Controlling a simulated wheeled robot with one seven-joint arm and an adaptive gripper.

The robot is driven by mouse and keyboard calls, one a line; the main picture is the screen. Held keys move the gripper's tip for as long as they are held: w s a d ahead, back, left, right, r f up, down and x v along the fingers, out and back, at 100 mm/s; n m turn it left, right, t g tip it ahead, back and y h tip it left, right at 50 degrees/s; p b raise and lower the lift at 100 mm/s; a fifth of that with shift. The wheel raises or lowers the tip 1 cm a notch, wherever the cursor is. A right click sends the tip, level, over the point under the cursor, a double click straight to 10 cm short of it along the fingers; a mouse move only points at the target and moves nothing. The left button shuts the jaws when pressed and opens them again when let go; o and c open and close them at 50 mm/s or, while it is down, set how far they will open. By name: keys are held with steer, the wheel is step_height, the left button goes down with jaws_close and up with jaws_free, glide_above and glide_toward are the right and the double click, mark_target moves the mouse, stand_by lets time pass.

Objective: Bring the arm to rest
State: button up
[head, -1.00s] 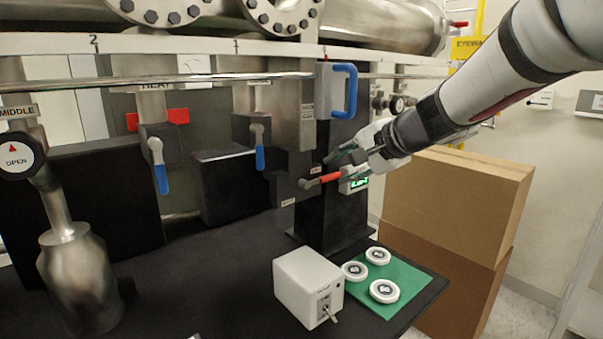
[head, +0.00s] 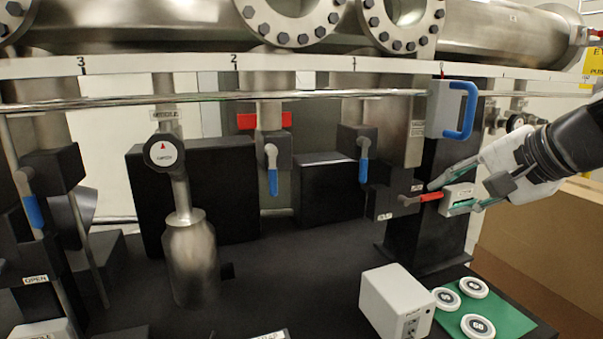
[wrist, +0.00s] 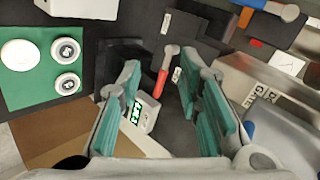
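My gripper (head: 441,198) is at the right of the head view, at the end of my arm, which comes in from the right edge. In the wrist view my gripper (wrist: 160,78) is open, with its two green-padded fingers well apart. A red-handled lever (head: 430,197) lies in front of the fingers. In the wrist view the red handle (wrist: 161,82) shows between the fingertips, with clear gaps on both sides. A small white box with a green-lit display (wrist: 143,112) sits beside the lever, partly behind a finger.
A blue handle (head: 463,110) stands just above my gripper. A grey box (head: 396,302) and a green mat (head: 512,322) with white discs are below. Cardboard boxes (head: 540,235) stand under my arm. Blue-handled valves (head: 273,180) and a metal vessel (head: 188,260) are to the left.

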steer(key=s+a+n+g+p, duration=0.4)
steer(key=s+a, duration=0.3)
steer(key=s, duration=0.4)
steer(key=s+f+n+g+h+p, duration=0.1)
steer(key=s+n+h+p, duration=0.2)
steer(key=s, duration=1.2)
steer(key=n+p, duration=0.2)
steer(key=n, duration=0.2)
steer(key=shift+h, duration=0.3)
